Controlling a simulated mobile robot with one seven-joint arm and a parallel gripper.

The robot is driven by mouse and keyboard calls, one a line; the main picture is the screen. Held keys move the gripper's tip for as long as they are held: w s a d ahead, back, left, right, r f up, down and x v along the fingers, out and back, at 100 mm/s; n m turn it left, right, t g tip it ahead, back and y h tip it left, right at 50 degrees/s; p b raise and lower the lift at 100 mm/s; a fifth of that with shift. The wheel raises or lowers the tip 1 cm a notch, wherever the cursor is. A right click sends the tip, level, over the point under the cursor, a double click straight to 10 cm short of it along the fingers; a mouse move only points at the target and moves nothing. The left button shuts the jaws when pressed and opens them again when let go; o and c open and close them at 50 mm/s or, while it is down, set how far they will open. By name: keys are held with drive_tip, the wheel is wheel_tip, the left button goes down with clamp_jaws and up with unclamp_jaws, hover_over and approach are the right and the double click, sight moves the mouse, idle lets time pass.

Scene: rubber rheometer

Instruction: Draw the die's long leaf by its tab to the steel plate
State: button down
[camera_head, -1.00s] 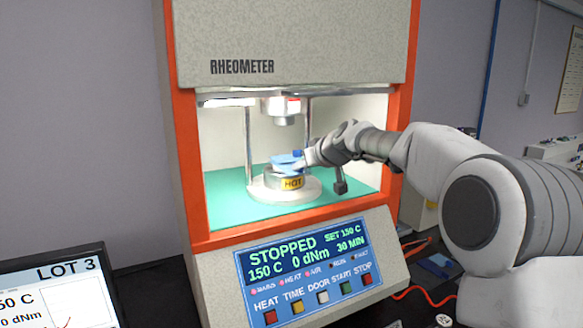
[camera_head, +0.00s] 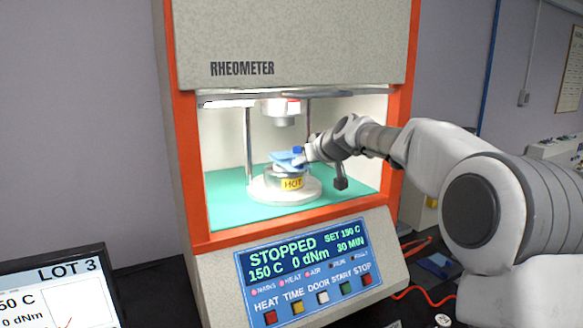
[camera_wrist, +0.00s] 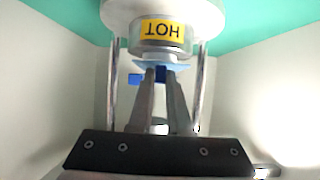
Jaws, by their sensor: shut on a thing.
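The light-blue leaf (camera_head: 284,158) is at the top of the round lower die (camera_head: 270,181), which bears a yellow HOT label. A darker blue tab (camera_head: 298,150) stands at the leaf's right side. My gripper (camera_head: 302,158) reaches in from the right and is shut at the leaf's edge. In the wrist view, my fingertips (camera_wrist: 162,73) close on a dark blue tab (camera_wrist: 161,75) at the leaf's edge (camera_wrist: 147,67); a second blue tab (camera_wrist: 134,79) is left of the fingers. The leaf looks slightly tilted; its contact with the die is unclear. I cannot identify the steel plate.
The upper die (camera_head: 283,112) hangs above, between two metal columns (camera_head: 249,145). The orange frame (camera_head: 184,150) borders the open chamber. The control panel (camera_head: 310,265) is below. A blue piece (camera_head: 438,264) lies on the dark bench at right.

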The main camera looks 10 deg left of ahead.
drive_tip(key=s+d+r+b, duration=0.1)
drive_tip(key=s+d+b, duration=1)
drive_tip(key=s+b, duration=0.5)
drive_tip(key=shift+s+b, duration=0.3)
drive_tip(key=shift+b, duration=0.65)
idle(1.4)
drive_tip(key=shift+d, duration=0.1)
drive_tip(key=shift+d+f, duration=0.1)
